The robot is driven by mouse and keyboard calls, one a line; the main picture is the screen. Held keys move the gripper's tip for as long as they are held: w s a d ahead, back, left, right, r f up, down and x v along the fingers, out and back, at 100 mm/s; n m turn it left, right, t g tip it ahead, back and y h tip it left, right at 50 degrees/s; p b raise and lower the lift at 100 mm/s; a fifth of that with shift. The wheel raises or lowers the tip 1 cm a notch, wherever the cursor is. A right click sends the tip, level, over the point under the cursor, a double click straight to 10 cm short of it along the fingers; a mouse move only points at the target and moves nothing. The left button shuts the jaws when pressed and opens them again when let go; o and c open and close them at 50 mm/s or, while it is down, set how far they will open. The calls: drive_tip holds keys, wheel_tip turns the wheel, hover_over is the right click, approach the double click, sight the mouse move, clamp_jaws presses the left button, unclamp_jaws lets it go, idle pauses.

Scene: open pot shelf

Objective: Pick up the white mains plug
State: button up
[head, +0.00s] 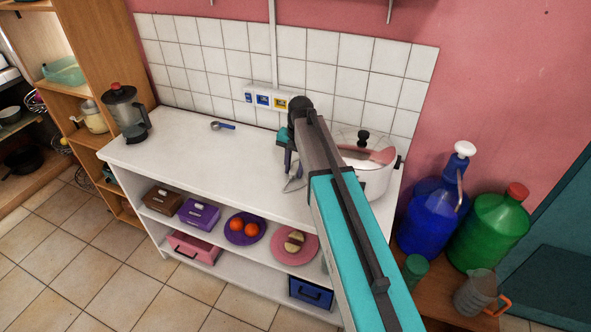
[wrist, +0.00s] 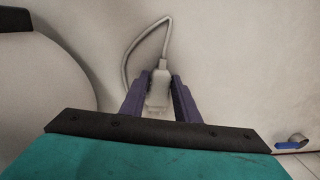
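The white mains plug (wrist: 160,84) lies between my gripper's two purple fingers in the wrist view. Its pale cable (wrist: 129,55) loops up from it and round to the left. My gripper (wrist: 160,80) has one finger close along each side of the plug. Whether both fingers press on it is not clear. In the head view my gripper (head: 291,165) points down over the white countertop (head: 180,152), to the left of the pot. The plug is hard to make out there.
A glass-lidded pot (head: 371,184) stands just right of my gripper, partly behind my arm. A socket strip (head: 266,98) is on the tiled wall behind. A blue-handled spoon (head: 222,126) and a blender jug (head: 126,112) stand apart on the left. The counter's middle is clear.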

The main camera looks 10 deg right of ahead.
sight(293, 170)
idle(0.5)
clamp_jaws()
drive_tip(key=shift+r, duration=0.15)
drive_tip(key=shift+r+b, duration=0.85)
drive_tip(key=shift+r, duration=0.7)
drive_tip(key=s+b, duration=0.1)
drive_tip(key=s, duration=0.4)
drive_tip(key=s+r+b, duration=0.1)
drive_tip(key=s, duration=0.4)
drive_tip(key=s+b, duration=0.1)
drive_tip(key=s, duration=0.5)
drive_tip(key=shift+r+b, duration=0.3)
drive_tip(key=shift+b, duration=0.05)
drive_tip(key=shift+r, duration=0.2)
wheel_tip(293, 170, up, 10)
drive_tip(key=p, duration=0.8)
drive_tip(key=shift+p, duration=0.35)
